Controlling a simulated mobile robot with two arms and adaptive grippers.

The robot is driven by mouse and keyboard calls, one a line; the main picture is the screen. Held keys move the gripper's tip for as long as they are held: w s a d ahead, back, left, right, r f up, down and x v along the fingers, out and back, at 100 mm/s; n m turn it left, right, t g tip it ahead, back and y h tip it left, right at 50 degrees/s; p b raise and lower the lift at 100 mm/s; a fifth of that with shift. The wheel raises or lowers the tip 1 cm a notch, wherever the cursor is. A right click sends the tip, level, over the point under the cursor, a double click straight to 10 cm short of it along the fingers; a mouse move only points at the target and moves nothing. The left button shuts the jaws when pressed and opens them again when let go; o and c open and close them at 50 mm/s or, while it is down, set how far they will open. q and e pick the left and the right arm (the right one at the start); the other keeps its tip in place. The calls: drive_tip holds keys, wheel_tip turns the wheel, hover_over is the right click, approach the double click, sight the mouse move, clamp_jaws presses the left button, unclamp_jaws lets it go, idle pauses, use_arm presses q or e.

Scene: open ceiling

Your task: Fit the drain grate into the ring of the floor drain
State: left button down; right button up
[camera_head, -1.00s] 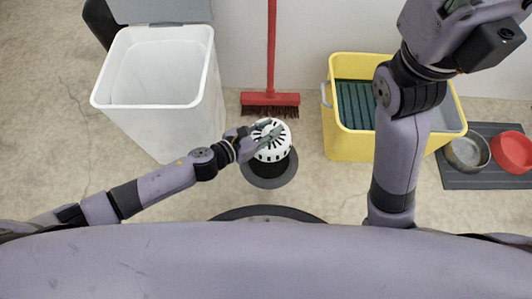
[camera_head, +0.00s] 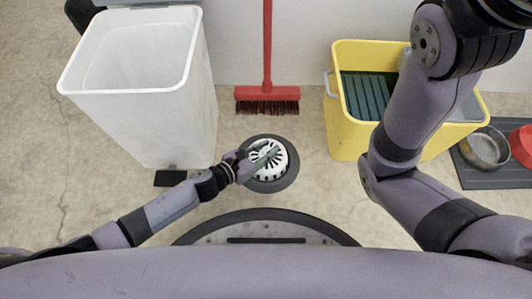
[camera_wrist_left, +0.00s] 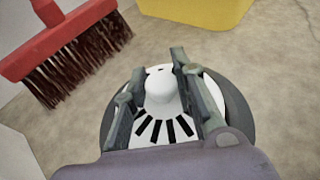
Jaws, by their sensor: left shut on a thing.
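The white drain grate (camera_head: 279,165), a slotted dome with a central knob, shows in the head view over the floor drain. My left gripper (camera_head: 265,153) is shut on the grate. In the left wrist view the fingers (camera_wrist_left: 157,88) stand on either side of the grate's knob (camera_wrist_left: 161,88). The dark ring of the floor drain (camera_head: 290,180) surrounds the grate in the head view, and the ring also shows in the left wrist view (camera_wrist_left: 238,108). I cannot tell whether the grate is seated in the ring or just above it. My right gripper is out of view.
A white bin (camera_head: 180,125) stands at the left. A red broom (camera_head: 267,93) leans at the wall behind the drain. A yellow bucket (camera_head: 345,137) stands to the right, with a metal bowl (camera_head: 484,150) and a red bowl (camera_head: 524,143) on a dark mat farther right.

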use_arm(q)
drive_tip(key=shift+f, duration=0.2)
drive_tip(key=c, duration=1.3)
unclamp_jaws()
